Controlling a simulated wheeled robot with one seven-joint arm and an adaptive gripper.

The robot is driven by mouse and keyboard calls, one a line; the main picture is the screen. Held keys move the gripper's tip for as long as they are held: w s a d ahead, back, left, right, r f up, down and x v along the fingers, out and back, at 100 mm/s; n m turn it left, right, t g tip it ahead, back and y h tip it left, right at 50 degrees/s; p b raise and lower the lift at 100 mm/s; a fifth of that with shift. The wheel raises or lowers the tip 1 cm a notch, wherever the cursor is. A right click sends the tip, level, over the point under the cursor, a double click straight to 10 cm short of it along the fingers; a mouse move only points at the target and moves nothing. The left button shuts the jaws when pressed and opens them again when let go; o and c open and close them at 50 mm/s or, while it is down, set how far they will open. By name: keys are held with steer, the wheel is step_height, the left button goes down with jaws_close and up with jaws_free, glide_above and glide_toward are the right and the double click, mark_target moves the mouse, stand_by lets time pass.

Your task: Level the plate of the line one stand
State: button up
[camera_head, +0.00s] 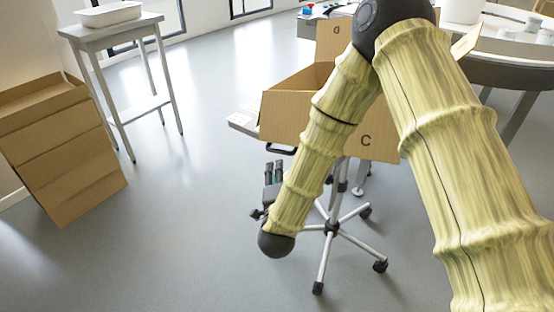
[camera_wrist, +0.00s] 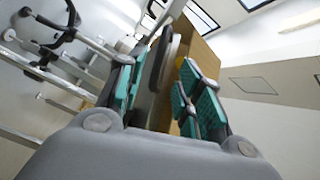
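The stand (camera_head: 331,229) has a wheeled star base, and its pale plate (camera_head: 242,122) shows at the left of a cardboard box marked C. The box hides most of the plate, and I cannot tell its exact tilt. A dark handle (camera_head: 281,150) shows under the plate's front edge. My gripper (camera_head: 275,168) is just below this handle, fingers pointing up. In the wrist view my gripper (camera_wrist: 160,95) has its teal-padded fingers apart. A dark long piece (camera_wrist: 166,62), perhaps the handle, appears in the gap beyond them, with no clear contact.
The open cardboard box (camera_head: 375,146) sits on the stand. A side table (camera_head: 110,31) with a white tray (camera_head: 108,14) is at the upper left, beside a large cardboard box (camera_head: 64,145). A round table (camera_head: 510,73) is at the upper right. The floor at lower left is clear.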

mark_target(278, 151)
steer(key=w+b, duration=0.1)
steer(key=w, duration=0.9)
steer(key=shift+w+r+b, duration=0.1)
steer(key=shift+w+b, duration=0.2)
steer(key=shift+w, duration=0.1)
jaws_close()
